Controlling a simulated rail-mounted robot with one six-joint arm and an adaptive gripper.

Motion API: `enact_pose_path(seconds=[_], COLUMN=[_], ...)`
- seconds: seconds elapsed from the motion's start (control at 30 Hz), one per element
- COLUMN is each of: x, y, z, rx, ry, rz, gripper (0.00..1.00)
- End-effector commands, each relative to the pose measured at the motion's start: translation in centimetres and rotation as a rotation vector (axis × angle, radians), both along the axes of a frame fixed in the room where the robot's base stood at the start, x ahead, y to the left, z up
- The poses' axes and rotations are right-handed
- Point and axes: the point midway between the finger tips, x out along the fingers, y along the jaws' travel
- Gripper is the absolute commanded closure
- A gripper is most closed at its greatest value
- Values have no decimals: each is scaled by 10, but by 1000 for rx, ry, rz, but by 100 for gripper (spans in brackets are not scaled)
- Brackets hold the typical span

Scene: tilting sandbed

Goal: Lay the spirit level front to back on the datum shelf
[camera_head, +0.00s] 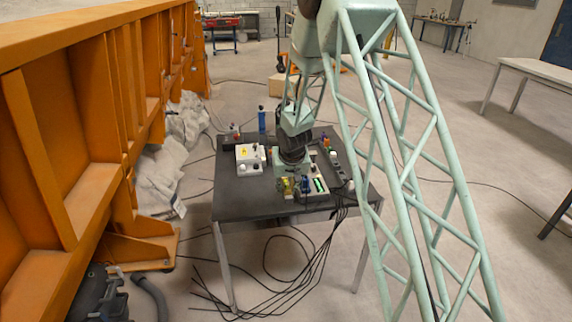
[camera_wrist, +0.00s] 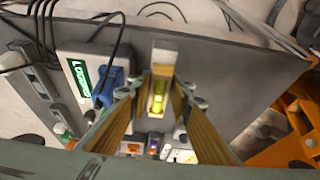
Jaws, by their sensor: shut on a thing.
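In the wrist view my gripper (camera_wrist: 158,88) has its two brown fingers closed on a small piece with a bright yellow-green vial, the spirit level (camera_wrist: 158,98). Its long direction runs up and down in that picture. A pale rectangular piece (camera_wrist: 163,52) shows just beyond it; I cannot tell whether it is the datum shelf or whether the level touches it. In the head view my gripper (camera_head: 287,186) is near the table's front edge, with yellow at its tips. The fingers hide much of the level.
A device with a green display (camera_wrist: 80,76) and a blue plug (camera_wrist: 107,88) are close beside the fingers. The table's front left is clear.

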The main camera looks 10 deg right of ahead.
Motion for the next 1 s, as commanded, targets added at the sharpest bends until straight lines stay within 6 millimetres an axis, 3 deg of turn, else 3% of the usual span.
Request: enact_pose_path(seconds=[0.47, 0.67, 1.0], x=[8, 27, 79], y=[-1, 0, -1], z=[0, 0, -7], rx=[0, 0, 0], ry=[0, -2, -3], rz=[0, 0, 0], gripper=[94, 94, 94])
